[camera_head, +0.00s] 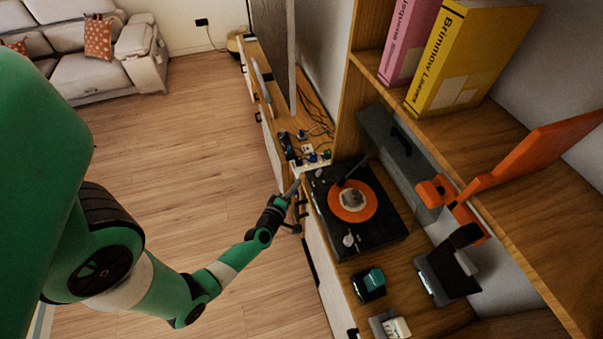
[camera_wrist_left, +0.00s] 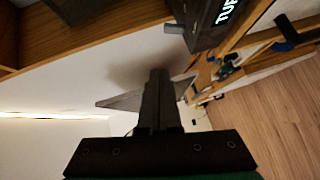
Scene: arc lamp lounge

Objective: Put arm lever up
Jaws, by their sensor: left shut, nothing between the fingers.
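A black record player (camera_head: 385,238) with an orange record (camera_head: 367,206) on it sits on the wooden cabinet. Its dark tonearm (camera_head: 353,170) lies across the far part of the record. I cannot make out the small arm lever or its position. In the left wrist view the left gripper (camera_wrist_left: 158,88) is shut and empty. A dark body with white letters (camera_wrist_left: 205,25), likely the player's side, is above the fingers there. My right gripper is in neither view.
A teal-topped box (camera_head: 370,283) and a dark stand (camera_head: 447,270) are on the cabinet right of the player. Small items and cables (camera_head: 305,145) lie beyond it. A shelf with yellow (camera_head: 465,55) and pink (camera_head: 405,40) binders overhangs the back. The floor at left is clear.

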